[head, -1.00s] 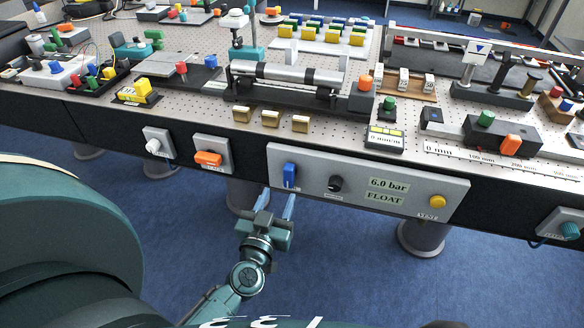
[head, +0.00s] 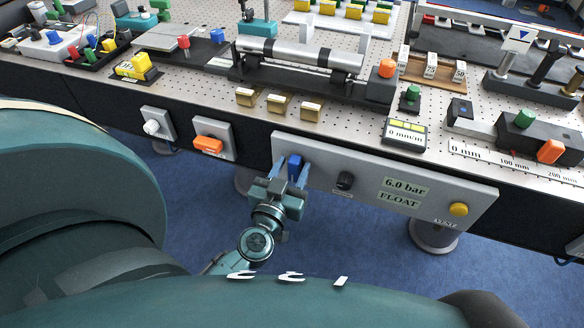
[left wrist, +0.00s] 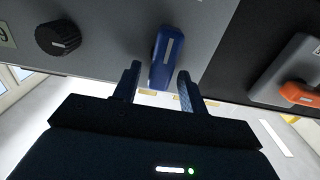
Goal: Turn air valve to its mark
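The blue air valve handle (head: 295,165) is on the left part of the grey front panel (head: 352,206). In the left wrist view the handle (left wrist: 166,58) stands nearly upright with a pale line on its face. My left gripper (head: 291,174) is at the panel, its fingers pointing at the valve. In the left wrist view its two fingers (left wrist: 159,76) are open, one on each side of the handle, with a gap on both sides. I cannot make out the valve's mark. My right gripper is not in view.
A black knob (head: 345,181), displays reading 6.0 bar and FLOAT (head: 402,190) and a yellow button (head: 458,209) share the panel. An orange handle (head: 208,144) sits on a separate plate to the left. The perforated tabletop above holds several devices. Blue floor is open below.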

